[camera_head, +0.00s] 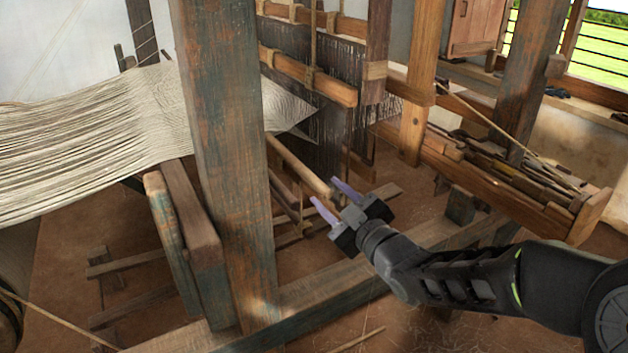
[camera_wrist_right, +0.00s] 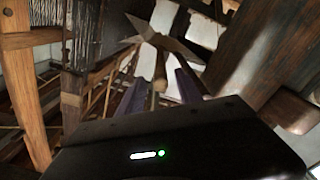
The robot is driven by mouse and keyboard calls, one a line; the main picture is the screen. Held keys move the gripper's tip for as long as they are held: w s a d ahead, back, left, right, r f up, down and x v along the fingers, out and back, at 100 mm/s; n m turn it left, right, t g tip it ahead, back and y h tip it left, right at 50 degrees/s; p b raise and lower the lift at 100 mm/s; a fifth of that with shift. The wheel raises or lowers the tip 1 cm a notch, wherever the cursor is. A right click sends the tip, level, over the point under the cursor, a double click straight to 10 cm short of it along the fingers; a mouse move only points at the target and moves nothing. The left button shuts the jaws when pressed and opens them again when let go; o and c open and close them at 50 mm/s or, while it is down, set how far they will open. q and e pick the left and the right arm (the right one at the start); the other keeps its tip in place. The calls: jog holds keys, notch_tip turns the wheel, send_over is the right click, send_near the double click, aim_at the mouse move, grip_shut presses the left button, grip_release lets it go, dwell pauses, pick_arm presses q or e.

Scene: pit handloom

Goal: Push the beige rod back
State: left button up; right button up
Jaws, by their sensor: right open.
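The beige rod (camera_head: 298,163) runs slantwise through the loom behind the thick post, its near end at my right gripper (camera_head: 325,191). The gripper's two purple fingers are open, one on each side of the rod's near end. In the right wrist view, the rod (camera_wrist_right: 160,72) points away from the camera between the fingers (camera_wrist_right: 160,88). I cannot tell whether a finger touches it. My left gripper is not in view.
A thick worn post (camera_head: 230,160) stands just left of the rod. Dark heddles (camera_head: 325,125) hang behind it, and pale warp threads (camera_head: 90,130) spread at left. A low floor beam (camera_head: 330,287) crosses below my right arm. A wooden tray of sticks (camera_head: 500,180) lies at right.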

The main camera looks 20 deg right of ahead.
aim_at(314, 181)
jog(key=w, duration=0.4)
jog(key=w+a+p, duration=0.1)
jog(key=w, duration=0.1)
jog(key=shift+w, duration=0.4)
jog(key=shift+c, duration=0.4)
grip_shut()
dwell(0.6)
